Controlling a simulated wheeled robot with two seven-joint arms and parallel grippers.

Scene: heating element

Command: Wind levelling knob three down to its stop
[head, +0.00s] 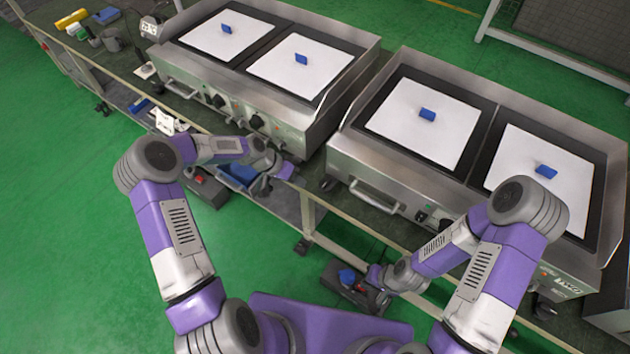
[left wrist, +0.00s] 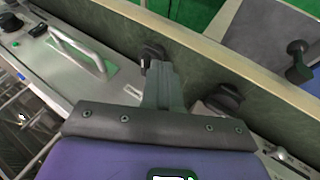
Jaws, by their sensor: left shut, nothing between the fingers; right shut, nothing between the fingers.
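In the left wrist view, a dark levelling knob (left wrist: 152,54) stands at the tip of my left gripper (left wrist: 162,72), whose fingers are closed together. I cannot tell whether they touch it. A second dark knob (left wrist: 222,98) sits to the right of the fingers. No number is readable on either knob, so I cannot tell which is three. In the head view, my left gripper (head: 288,171) is at the bench's front edge, near the gap between the two griddles. My right gripper (head: 374,282) is low in front of the bench, shut, its fingers partly hidden.
The left griddle (head: 215,88) and right griddle (head: 365,168) stand on the bench, with white sheets and blue pieces on top. A bar handle (left wrist: 82,42) projects from a front panel. A dark box (head: 335,282) with a blue top sits low beside my right gripper. Green floor is clear at left.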

